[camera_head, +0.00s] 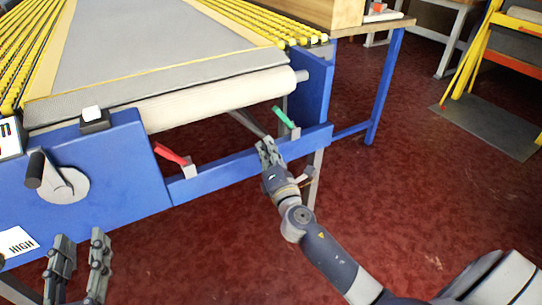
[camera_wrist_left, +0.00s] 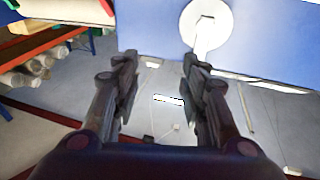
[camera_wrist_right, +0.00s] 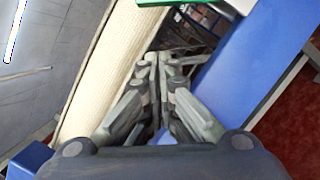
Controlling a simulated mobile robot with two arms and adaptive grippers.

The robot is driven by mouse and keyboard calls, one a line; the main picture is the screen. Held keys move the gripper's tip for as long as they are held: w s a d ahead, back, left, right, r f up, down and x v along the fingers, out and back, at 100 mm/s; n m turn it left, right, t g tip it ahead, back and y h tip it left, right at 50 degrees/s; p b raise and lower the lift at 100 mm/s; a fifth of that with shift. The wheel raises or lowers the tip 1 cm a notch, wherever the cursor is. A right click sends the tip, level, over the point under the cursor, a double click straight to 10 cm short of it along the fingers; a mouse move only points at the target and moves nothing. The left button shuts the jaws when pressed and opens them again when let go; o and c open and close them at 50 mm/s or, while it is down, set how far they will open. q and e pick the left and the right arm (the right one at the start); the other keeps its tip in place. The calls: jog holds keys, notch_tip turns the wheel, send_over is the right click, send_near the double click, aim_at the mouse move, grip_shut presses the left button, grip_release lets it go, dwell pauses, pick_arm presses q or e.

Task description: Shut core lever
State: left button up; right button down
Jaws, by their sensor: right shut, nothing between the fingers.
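Two levers sit on the machine's blue lower rail: a red lever (camera_head: 172,155) on the left and a green lever (camera_head: 284,117) on the right. Neither is labelled, so I cannot tell by name which is the core lever. The green lever also shows at the top of the right wrist view (camera_wrist_right: 158,2). My right gripper (camera_head: 266,142) is shut and empty, just left of and below the green lever. I cannot tell whether it touches the lever. My left gripper (camera_head: 79,240) is open and empty at the lower left, in front of the blue panel.
A cream roll (camera_head: 220,98) spans the machine above the levers. A hand crank (camera_head: 58,178) is on the blue side panel (camera_head: 112,175). A blue upright (camera_head: 313,85) stands right of the green lever. The red floor at right is clear up to the yellow stand (camera_head: 480,50).

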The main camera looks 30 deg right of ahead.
aim_at(284, 119)
pick_arm(q)
notch_tip(284, 119, down, 2)
jog(key=shift+a+f+g+y+p, duration=0.2)
jog(key=shift+g+y+p, duration=0.15)
jog(key=shift+g, duration=0.25)
pick_arm(e)
jog(key=w+d+r, duration=0.2)
jog(key=w+d, duration=0.2)
jog(key=shift+r, duration=0.4)
pick_arm(q)
jog(key=shift+f, duration=0.1)
pick_arm(e)
jog(key=shift+w, duration=0.1)
